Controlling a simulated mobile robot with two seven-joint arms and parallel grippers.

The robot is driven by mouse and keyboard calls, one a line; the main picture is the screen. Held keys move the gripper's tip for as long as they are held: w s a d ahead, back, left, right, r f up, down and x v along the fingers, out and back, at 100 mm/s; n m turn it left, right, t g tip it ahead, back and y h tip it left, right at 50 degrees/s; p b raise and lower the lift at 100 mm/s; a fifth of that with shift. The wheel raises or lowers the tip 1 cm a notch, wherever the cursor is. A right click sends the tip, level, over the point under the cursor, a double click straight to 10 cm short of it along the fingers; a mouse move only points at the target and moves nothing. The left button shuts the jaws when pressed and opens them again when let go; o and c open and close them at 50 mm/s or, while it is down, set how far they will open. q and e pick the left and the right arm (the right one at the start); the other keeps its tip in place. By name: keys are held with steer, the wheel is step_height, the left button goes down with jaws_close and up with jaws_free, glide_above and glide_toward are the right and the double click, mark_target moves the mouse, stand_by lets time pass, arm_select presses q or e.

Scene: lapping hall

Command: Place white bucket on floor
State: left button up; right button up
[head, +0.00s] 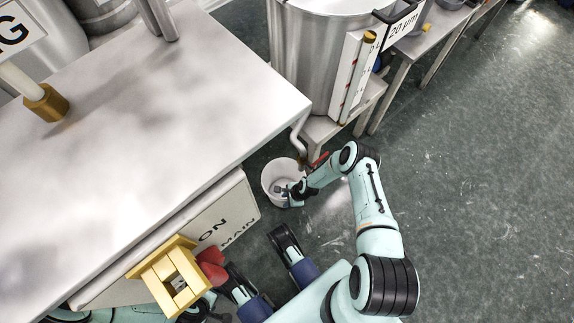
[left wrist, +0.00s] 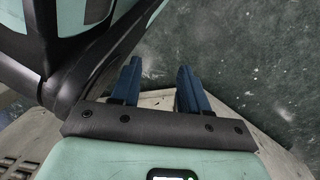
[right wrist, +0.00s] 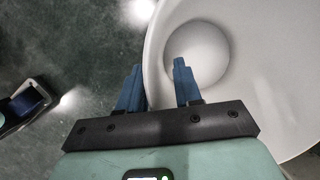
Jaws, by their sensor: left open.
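The white bucket (head: 270,180) is upright at the foot of the white worktable, near the bent outlet pipe of a steel tank. It looks low to the floor (head: 455,190), but its underside is hidden, so I cannot tell whether it touches. My right gripper (head: 287,189) is at the bucket's near right rim. In the right wrist view, its fingers (right wrist: 158,88) are apart, one outside the bucket wall and one inside the bucket (right wrist: 262,60), with the rim between them. My left gripper (left wrist: 158,88) is open and empty in the left wrist view, away from the bucket.
The white worktable (head: 130,110) fills the left, with a lettered panel (head: 225,220) below its edge and a yellow block-like fixture (head: 168,275). The steel tank (head: 305,50) stands on a low bench behind the bucket. Open floor lies to the right.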

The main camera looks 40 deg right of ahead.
steer(key=shift+r, duration=0.2)
steer(key=p+v, duration=0.5)
steer(key=v, duration=0.7)
arm_select(q)
steer(key=w+d+r+t, duration=0.2)
steer(key=w+r, duration=0.3)
steer(key=r, duration=0.2)
steer(key=shift+w+r+m, duration=0.15)
steer(key=shift+m, duration=0.15)
arm_select(e)
steer(key=s+a+r+n, duration=0.4)
steer(key=a+r+n, duration=0.1)
steer(key=n, duration=0.4)
steer(key=s+a+r+n+h, duration=0.1)
steer(key=s+a+r+n, duration=0.3)
steer(key=r+n, duration=0.4)
steer(key=shift+a+n, duration=0.65)
steer(key=shift+n, duration=0.25)
steer(key=shift+s+f, duration=0.1)
steer(key=shift+s, duration=0.1)
